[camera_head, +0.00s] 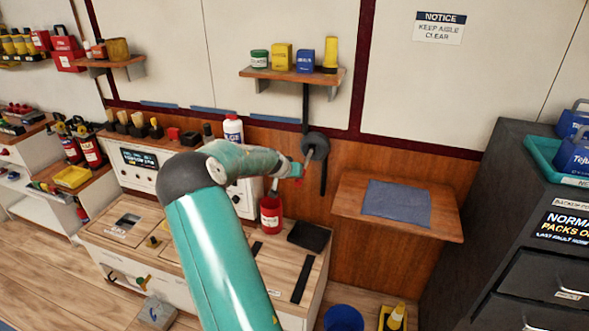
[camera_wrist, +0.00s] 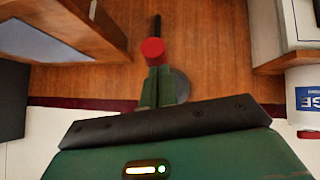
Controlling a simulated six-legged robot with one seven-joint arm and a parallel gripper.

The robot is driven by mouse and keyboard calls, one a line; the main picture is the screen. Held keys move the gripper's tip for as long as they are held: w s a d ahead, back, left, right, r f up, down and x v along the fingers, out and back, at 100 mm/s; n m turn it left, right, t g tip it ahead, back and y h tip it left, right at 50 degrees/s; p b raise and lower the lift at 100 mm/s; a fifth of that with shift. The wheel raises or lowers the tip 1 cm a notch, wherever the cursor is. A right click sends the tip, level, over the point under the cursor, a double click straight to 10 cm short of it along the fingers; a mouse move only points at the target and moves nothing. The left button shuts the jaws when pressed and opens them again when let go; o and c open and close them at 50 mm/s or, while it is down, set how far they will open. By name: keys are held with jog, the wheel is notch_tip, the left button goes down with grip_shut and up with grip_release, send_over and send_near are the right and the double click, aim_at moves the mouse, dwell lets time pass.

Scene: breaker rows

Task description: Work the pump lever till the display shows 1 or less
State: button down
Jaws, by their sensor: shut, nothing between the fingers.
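The pump lever appears to be the dark assembly on the wood-panelled wall, with a round grey hub (camera_head: 316,146) and dark rods above and below it. In the wrist view a red knob (camera_wrist: 152,48) shows just beyond my fingertips, with a black rod (camera_wrist: 157,24) behind it and the grey disc (camera_wrist: 181,86) beside my fingers. My gripper (camera_head: 298,171) is shut and empty, close to the hub on its left. Whether it touches the knob I cannot tell. A dark display (camera_head: 148,159) sits on the white console at left; its text is too small to read.
A wooden shelf (camera_head: 352,207) with a grey-blue cloth juts out right of the lever. A red container (camera_head: 271,215) stands on the bench below my gripper. An upper shelf (camera_head: 292,75) holds cans. A dark cabinet (camera_head: 480,200) stands at right, a blue bucket (camera_head: 343,318) on the floor.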

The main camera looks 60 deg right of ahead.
jog(key=shift+s+a+f, duration=0.2)
jog(key=shift+f, duration=0.55)
jog(key=d+r+v, duration=0.1)
jog(key=v, duration=1.2)
jog(key=shift+w+a+r, duration=0.3)
jog(key=shift+w, duration=0.1)
dwell(0.3)
